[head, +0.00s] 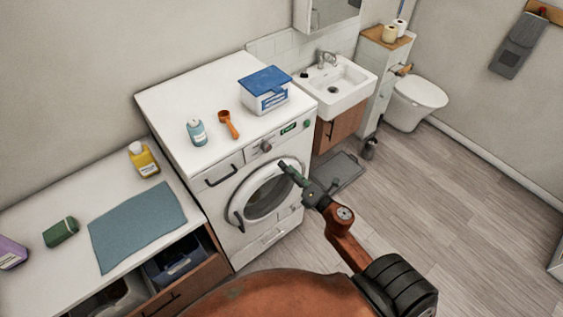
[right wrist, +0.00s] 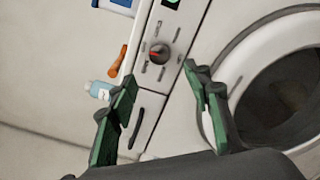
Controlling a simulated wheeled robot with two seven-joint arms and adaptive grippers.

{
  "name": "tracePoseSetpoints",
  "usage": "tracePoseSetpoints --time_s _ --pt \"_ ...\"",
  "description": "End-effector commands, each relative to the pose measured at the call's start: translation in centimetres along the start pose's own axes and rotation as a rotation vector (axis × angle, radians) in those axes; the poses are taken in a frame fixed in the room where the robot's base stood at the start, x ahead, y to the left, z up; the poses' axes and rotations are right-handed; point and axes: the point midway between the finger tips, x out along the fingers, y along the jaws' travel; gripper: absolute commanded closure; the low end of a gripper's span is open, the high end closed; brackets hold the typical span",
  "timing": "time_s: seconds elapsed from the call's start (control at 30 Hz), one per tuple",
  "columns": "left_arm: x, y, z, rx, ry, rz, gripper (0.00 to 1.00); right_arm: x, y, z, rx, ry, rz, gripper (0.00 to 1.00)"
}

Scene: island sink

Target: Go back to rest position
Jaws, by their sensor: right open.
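My right gripper (head: 298,182) is in front of the washing machine (head: 219,201), near its round door (head: 267,192). In the right wrist view my right gripper (right wrist: 162,85) has its green-tipped fingers spread apart with nothing between them. Behind the fingers that view shows the machine's control knob (right wrist: 159,54) and drawer front. The round door looks closed in the head view. My left gripper is in neither view.
On the machine stand a blue-lidded box (head: 264,89), an orange scoop (head: 228,124) and a blue bottle (head: 196,132). The left counter bears a yellow bottle (head: 143,160) and a blue cloth (head: 137,223). A sink (head: 337,85) and toilet (head: 415,100) stand behind. The floor (head: 440,190) at right is clear.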

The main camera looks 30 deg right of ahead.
Motion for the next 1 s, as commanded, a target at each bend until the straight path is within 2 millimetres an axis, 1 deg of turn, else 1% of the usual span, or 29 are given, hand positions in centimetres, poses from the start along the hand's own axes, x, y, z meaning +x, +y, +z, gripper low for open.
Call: tracePoseSetpoints --time_s 0.13,0.6,0.67,0.7,0.77,0.87,0.9,0.97,1.0 --pt "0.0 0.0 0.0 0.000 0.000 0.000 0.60 -0.6 0.0 0.0 -0.001 0.000 0.001 0.55" --pt "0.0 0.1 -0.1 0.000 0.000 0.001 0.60 -0.6 0.0 0.0 -0.001 0.000 0.001 0.55" --pt "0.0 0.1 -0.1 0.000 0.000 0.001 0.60 -0.6 -0.1 0.0 0.003 0.000 -0.002 0.55" --pt "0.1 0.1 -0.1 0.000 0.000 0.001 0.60 -0.6 -0.6 -0.2 0.013 0.001 -0.009 0.55" --pt "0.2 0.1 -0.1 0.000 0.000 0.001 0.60 -0.6 -1.9 -0.7 0.046 0.002 -0.030 0.55" --pt "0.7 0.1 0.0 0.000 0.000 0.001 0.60 -0.6 -6.3 -2.3 0.156 0.003 -0.098 0.55" --pt "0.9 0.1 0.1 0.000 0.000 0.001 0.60 -0.7 -8.7 -3.3 0.215 0.003 -0.136 0.55" --pt "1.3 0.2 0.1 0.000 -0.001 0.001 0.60 -1.1 -12.6 -5.0 0.316 0.000 -0.200 0.55" --pt "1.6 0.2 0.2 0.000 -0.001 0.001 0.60 -1.5 -15.3 -6.3 0.386 -0.005 -0.246 0.55"
